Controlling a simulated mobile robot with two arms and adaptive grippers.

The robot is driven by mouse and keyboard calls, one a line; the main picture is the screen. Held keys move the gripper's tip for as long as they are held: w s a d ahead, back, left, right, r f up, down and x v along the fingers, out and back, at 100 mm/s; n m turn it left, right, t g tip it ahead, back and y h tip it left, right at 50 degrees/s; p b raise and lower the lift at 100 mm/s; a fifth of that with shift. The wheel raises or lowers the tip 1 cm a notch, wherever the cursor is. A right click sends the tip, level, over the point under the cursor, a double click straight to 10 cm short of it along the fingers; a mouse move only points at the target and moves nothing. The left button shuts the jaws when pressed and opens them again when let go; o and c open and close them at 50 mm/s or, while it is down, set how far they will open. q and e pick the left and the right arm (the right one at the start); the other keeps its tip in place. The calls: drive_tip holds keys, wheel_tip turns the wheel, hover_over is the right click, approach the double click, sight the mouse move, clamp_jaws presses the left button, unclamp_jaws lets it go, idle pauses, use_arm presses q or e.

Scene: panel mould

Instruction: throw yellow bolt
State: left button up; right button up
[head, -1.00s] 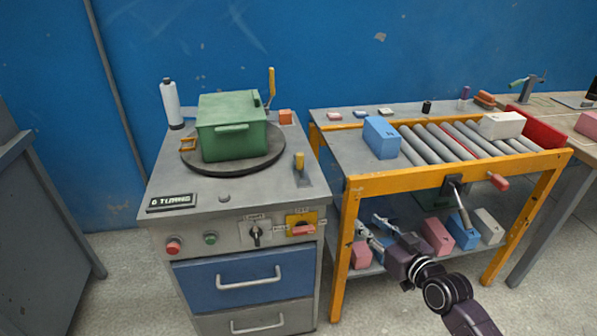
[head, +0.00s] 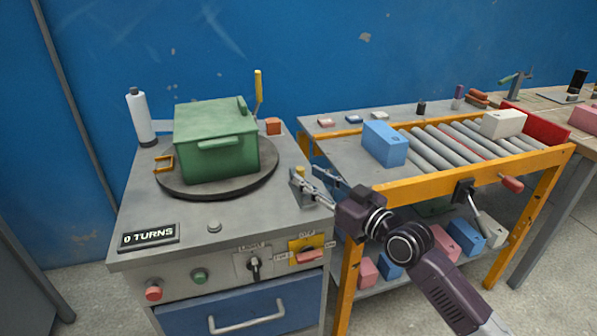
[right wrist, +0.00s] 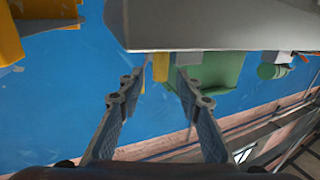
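The yellow bolt (right wrist: 160,67) shows in the right wrist view as a small yellow piece between my right fingertips, beside a grey block. In the head view its place, at the right edge of the grey machine top (head: 215,207), is mostly covered by my gripper. My right gripper (head: 306,178) reaches in from the right and is at the bolt. In the right wrist view the fingers (right wrist: 158,80) are spread, one on each side of the yellow piece; I cannot tell whether they touch it. My left gripper is not in view.
A green lidded box (head: 212,158) sits on a round dark turntable (head: 190,192). A yellow upright lever (head: 258,92) stands behind it, a white bottle (head: 140,118) at left. A display (head: 150,238) reads "0 TURNS". The roller table (head: 450,172) with a blue block (head: 384,143) stands at right.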

sight(303, 174)
drive_tip(key=shift+x, duration=2.15)
drive_tip(key=shift+f, duration=0.1)
drive_tip(key=shift+c, duration=0.5)
drive_tip(key=shift+s, duration=0.1)
clamp_jaws()
